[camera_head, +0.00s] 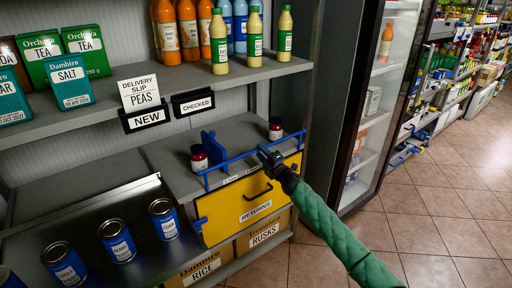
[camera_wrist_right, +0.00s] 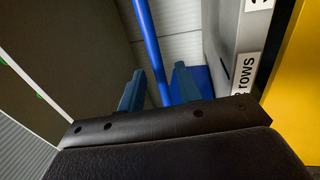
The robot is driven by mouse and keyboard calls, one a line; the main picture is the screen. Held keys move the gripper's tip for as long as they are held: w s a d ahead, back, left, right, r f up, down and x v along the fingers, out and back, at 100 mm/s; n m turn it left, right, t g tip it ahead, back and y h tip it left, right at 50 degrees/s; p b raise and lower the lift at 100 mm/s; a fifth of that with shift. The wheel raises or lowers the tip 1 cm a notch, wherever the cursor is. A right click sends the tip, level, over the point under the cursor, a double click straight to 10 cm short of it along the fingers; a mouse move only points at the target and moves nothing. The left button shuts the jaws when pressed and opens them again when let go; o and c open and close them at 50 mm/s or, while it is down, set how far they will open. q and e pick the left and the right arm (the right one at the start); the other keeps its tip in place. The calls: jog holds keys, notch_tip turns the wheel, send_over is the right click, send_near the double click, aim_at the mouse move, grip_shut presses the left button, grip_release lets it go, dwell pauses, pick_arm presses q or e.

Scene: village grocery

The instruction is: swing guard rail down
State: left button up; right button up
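The blue guard rail (camera_head: 254,153) runs across the front of the middle shelf, above a yellow drawer front labelled RETURNS (camera_head: 250,198). My right gripper (camera_head: 268,156) is at the rail's right part, with its arm coming from the lower right. In the right wrist view, the two blue fingertips (camera_wrist_right: 158,90) stand apart. The blue rail (camera_wrist_right: 149,40) passes between them, with small gaps seen on both sides. Contact is not clear. My left gripper is out of view.
Several blue cans (camera_head: 118,240) stand lower left. A glass-door fridge (camera_head: 372,110) is to the right. The tiled floor (camera_head: 450,200) is clear.

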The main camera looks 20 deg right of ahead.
jog(key=shift+p+x, duration=0.3)
jog(key=shift+x, duration=1.8)
grip_shut()
